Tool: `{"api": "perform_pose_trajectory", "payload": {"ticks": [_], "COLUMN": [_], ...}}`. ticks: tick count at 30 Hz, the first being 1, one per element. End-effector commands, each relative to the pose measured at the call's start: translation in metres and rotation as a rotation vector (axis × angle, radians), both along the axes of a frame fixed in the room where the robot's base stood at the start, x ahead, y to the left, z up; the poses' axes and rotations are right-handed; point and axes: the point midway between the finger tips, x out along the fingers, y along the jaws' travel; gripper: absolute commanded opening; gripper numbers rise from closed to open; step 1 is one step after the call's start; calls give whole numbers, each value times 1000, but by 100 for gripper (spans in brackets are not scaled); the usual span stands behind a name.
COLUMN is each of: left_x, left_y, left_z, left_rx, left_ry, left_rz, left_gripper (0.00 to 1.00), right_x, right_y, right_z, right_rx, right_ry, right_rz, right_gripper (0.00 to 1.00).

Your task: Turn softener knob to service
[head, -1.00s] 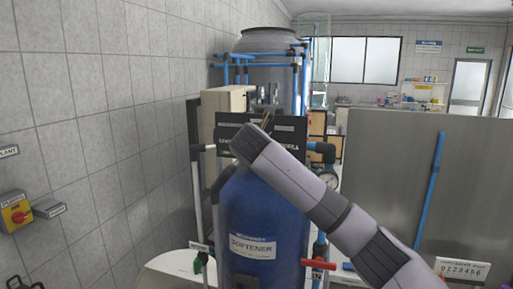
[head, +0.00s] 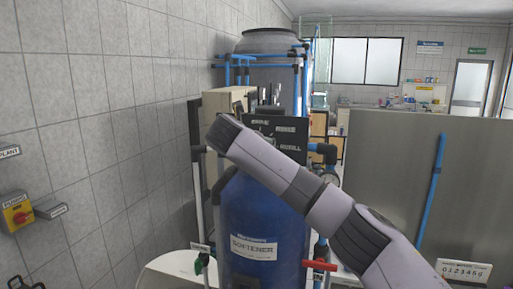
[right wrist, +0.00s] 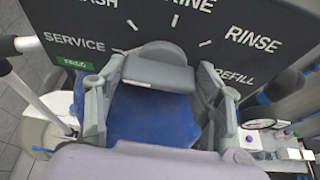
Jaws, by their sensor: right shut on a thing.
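The softener (head: 262,215) is a blue tank with a black control head (head: 280,130) on top. In the right wrist view the head's panel (right wrist: 190,28) shows SERVICE at left, a partly cut-off word ending in ASH, one ending in INE, RINSE and REFILL around a grey knob (right wrist: 160,72). My right gripper (right wrist: 162,80) is shut on the knob, with one finger on each side of it. I cannot tell which mark the knob points to. In the head view my right arm reaches in from the lower right and its wrist hides the knob and fingers. My left gripper is not in view.
A tiled wall stands close on the left with a yellow switch box (head: 16,213). A red valve handle (head: 320,265) and a gauge are at the tank's right. A grey partition (head: 390,180) stands on the right. Blue pipes and a grey tank (head: 268,42) are behind.

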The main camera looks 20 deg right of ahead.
Motion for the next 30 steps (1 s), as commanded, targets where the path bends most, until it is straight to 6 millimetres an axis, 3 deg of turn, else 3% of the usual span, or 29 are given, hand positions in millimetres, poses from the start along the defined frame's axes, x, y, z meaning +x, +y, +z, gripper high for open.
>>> {"api": "perform_pose_trajectory", "payload": {"ticks": [14, 15, 23, 30], "left_x": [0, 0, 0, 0], "left_y": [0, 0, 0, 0], "left_z": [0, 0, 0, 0], "left_rx": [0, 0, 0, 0], "left_ry": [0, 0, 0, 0], "left_rz": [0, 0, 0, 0], "left_gripper": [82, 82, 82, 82], "right_x": [0, 0, 0, 0], "right_y": [0, 0, 0, 0], "right_z": [-2, -2, -1, 0], "right_rx": [-12, -12, -10, -9], "right_ry": [12, 12, 8, 7], "right_rz": [0, 0, 0, 1], "right_gripper": [34, 64, 81, 82]}}
